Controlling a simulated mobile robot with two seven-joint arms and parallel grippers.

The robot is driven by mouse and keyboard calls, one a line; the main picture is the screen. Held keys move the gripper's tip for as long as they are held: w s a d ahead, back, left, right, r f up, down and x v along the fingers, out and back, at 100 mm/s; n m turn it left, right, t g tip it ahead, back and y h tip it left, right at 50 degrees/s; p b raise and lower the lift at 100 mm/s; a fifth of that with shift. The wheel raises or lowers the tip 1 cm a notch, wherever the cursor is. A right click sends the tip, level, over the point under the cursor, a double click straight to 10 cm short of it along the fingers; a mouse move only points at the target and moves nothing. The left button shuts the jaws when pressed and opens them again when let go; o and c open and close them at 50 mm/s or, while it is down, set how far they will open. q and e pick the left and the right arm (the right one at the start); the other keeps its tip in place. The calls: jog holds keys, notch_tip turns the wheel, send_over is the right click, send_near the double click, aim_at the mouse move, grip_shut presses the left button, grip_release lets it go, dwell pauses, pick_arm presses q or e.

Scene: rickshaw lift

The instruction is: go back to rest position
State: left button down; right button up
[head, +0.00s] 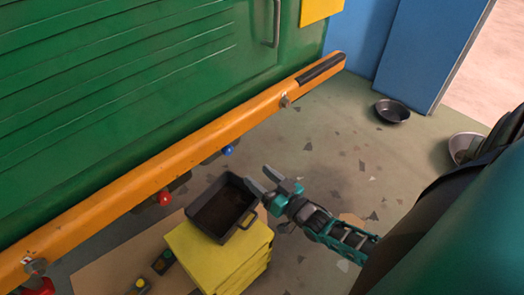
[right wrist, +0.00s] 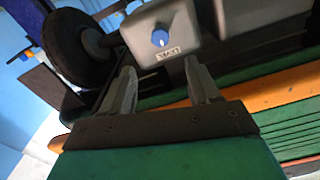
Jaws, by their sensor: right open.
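My right gripper (head: 259,176) is in the middle of the head view, its arm reaching in from the lower right. Its two grey fingers are apart with nothing between them. They are beside the right edge of a black tray (head: 222,205); whether they touch it I cannot tell. In the right wrist view the open fingers (right wrist: 160,68) point toward a grey box (right wrist: 180,22) with a blue knob (right wrist: 160,38) and a small label. My left gripper is not in view.
The tray sits on a yellow stack (head: 225,262). A green panel (head: 110,85) with an orange beam (head: 200,135) fills the left. A red knob (head: 165,198) is under the beam. Bowls (head: 392,111) are on the right floor. Floor (head: 330,140) between is clear.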

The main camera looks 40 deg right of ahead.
dwell(0.3)
pick_arm(q)
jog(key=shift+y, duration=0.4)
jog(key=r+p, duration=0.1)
jog(key=p, duration=0.1)
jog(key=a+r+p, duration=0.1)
jog(key=p, duration=0.1)
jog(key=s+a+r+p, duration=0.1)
jog(key=p, duration=0.1)
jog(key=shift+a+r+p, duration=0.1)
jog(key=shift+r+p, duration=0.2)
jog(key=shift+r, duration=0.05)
pick_arm(e)
jog(key=s+a+r+n+g, duration=0.3)
jog(key=s+a+r+g, duration=0.3)
jog(key=s+a, duration=0.4)
jog(key=shift+s+a+r+g+h, duration=0.3)
jog(key=shift+s+r+g, duration=0.05)
jog(key=shift+s+g, duration=0.15)
